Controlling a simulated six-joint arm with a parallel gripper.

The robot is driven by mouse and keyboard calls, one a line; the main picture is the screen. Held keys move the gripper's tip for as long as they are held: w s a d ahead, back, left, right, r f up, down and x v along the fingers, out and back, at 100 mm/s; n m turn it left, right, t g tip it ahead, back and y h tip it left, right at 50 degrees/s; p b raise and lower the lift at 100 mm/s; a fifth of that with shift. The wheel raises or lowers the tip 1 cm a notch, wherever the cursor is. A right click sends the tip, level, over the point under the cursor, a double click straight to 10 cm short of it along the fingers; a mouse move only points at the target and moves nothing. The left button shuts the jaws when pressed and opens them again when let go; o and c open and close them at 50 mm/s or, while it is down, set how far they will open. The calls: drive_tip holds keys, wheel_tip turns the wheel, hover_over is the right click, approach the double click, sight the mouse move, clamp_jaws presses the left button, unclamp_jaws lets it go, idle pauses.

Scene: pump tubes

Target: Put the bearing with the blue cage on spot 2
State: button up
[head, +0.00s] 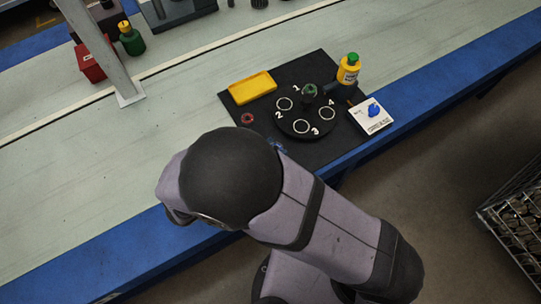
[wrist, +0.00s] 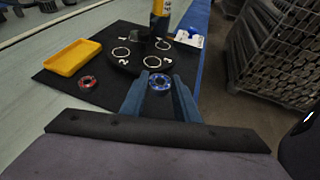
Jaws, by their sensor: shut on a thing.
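The bearing with the blue cage (wrist: 160,82) is between the two blue fingers of my gripper (wrist: 160,88) in the wrist view, and the gripper is shut on it. In the head view my arm hides most of the gripper; a small blue bit (head: 278,147) shows past the arm, and I cannot tell whether it is finger or bearing. The black round plate (head: 305,109) carries white rings with numbers. The ring by number 2 (head: 284,103) is at the plate's left and bare. The held bearing is on the near side of the plate, apart from the rings.
A red bearing (head: 247,118) lies left of the plate on the black mat (head: 232,103). A yellow tray (head: 252,88) is behind it. A yellow bottle (head: 348,70) and a white card with a blue item (head: 371,117) are right.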

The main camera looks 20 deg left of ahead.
drive_tip(key=r, duration=0.2)
drive_tip(key=r+p, duration=0.1)
drive_tip(key=shift+w+d+r, duration=0.3)
drive_tip(key=w+d+r+m+g+h+p, duration=0.2)
drive_tip(key=w+d+r+p, duration=0.15)
drive_tip(key=d+p, duration=0.25)
drive_tip(key=n+t+y+p, duration=0.2)
drive_tip(key=p, duration=0.2)
hover_over(280, 108)
drive_tip(key=shift+f+p, duration=0.3)
drive_tip(key=shift+f, duration=5.2)
